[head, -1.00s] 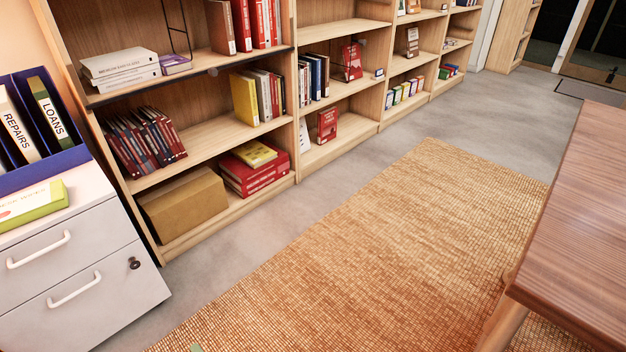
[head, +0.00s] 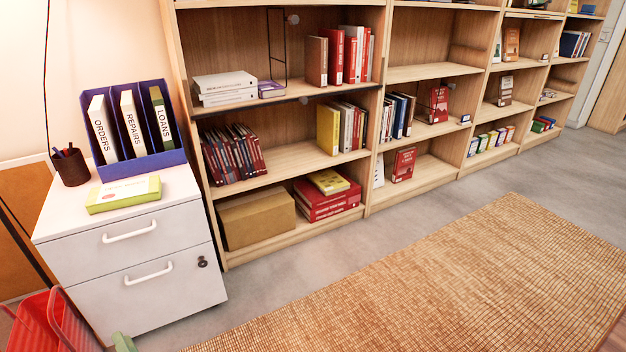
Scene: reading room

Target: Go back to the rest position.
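A small grey-green piece at the bottom edge of the head view, beside the red basket, looks like the tip of my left gripper (head: 123,342). Only this bit shows, so I cannot tell whether it is open or shut or holds anything. It appears low in front of the white cabinet. My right gripper is out of view.
A red basket (head: 62,322) is at bottom left. A white drawer cabinet (head: 150,262) carries a blue file holder (head: 150,166), a green book (head: 124,194) and a pen cup (head: 70,168). Bookshelves (head: 290,162) line the wall. The woven rug (head: 440,285) is clear.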

